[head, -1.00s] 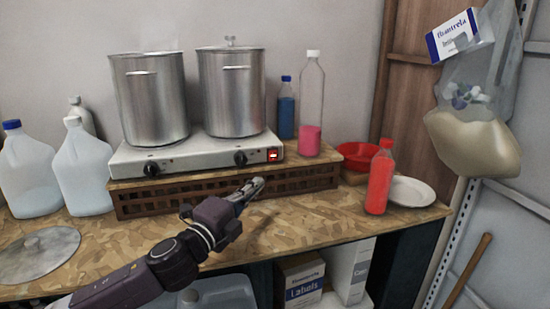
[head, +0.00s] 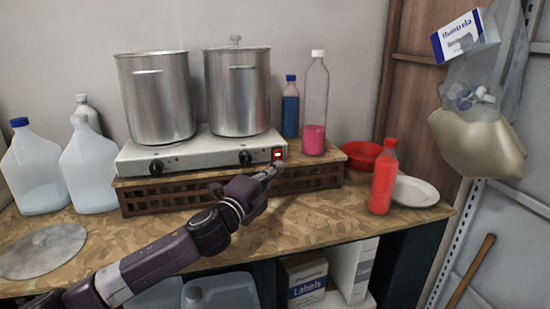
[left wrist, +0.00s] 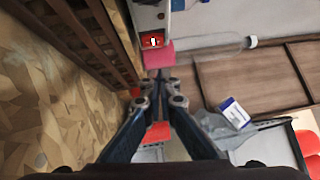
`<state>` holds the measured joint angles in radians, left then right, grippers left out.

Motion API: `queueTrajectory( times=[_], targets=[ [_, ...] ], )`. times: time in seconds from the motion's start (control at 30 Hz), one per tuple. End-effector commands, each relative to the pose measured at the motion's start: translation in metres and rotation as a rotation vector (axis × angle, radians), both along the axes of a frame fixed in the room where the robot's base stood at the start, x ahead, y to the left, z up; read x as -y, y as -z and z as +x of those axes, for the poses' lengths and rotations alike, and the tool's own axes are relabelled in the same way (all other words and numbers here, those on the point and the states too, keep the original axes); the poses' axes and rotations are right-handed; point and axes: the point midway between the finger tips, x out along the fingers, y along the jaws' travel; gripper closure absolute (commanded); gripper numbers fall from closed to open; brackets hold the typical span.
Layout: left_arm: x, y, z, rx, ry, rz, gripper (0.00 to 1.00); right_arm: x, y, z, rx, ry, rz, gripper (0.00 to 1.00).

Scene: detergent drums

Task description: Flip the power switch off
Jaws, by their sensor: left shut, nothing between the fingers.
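The power switch (head: 278,154) is a small red lit rocker at the right end of the front of the white hot plate (head: 205,150). It also shows in the left wrist view (left wrist: 153,41), above the fingertips. My left gripper (head: 274,172) is shut and empty. In the head view its tips are just below the switch; I cannot tell whether they touch the hot plate. In the left wrist view the shut fingers (left wrist: 160,90) point forward, with the switch up and slightly left of them. My right gripper is not in view.
Two steel pots (head: 157,97) stand on the hot plate, on a slatted wooden riser (head: 190,192). A clear bottle with pink liquid (head: 315,138) and a blue bottle (head: 290,112) stand close to the right. A red bottle (head: 383,180) stands further right. The front counter (head: 320,215) is mostly clear.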

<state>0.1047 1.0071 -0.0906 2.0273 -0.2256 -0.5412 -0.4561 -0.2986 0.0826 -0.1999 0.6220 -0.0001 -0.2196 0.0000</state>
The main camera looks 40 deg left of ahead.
Motion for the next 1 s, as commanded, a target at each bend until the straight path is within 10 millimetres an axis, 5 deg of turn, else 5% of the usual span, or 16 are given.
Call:
queueTrajectory(
  times=[0.37,0.83,1.0],
  targets=[
    [-0.026,-0.006,0.039,0.0,-0.002,0.001,1.0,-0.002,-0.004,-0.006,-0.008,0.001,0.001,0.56],
    [-0.031,-0.006,0.043,-0.001,0.0,0.0,1.0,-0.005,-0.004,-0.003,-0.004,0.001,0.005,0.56],
    [-0.032,-0.012,0.044,-0.018,0.001,-0.018,1.0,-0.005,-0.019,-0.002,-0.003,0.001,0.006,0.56]
  ],
)
